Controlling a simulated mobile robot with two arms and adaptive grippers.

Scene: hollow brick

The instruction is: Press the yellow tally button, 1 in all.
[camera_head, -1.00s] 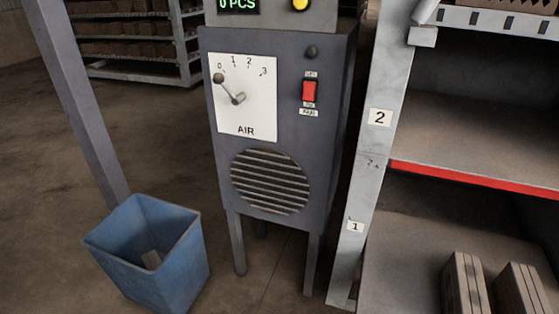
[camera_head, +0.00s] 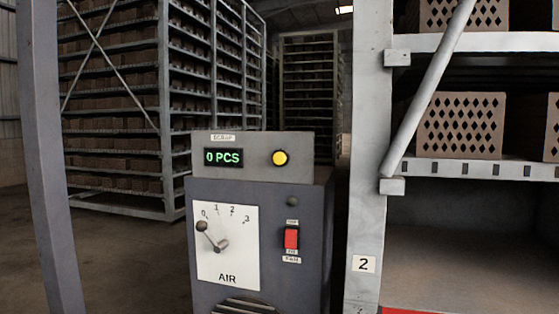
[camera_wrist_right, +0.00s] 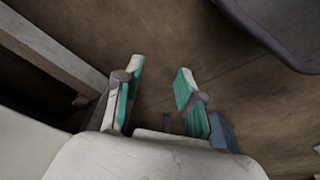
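The yellow tally button (camera_head: 280,158) is on the front of a grey counter box (camera_head: 254,172) in the head view. The green display (camera_head: 223,158) to its left reads 0 PCS, under a small label that seems to say SCRAP. The box sits on top of a dark grey cabinet (camera_head: 270,270). My right gripper (camera_wrist_right: 158,72) shows in the right wrist view with its two teal-padded fingers apart and nothing between them, above a brown floor. Neither gripper shows in the head view, and the button does not show in the wrist view.
The cabinet has an AIR dial (camera_head: 228,243) with its pointer near 0 and a red switch (camera_head: 291,238). A shelf post (camera_head: 364,150) with hollow bricks (camera_head: 460,125) stands right. A grey post (camera_head: 42,150) stands left. Brick racks (camera_head: 165,90) stand behind.

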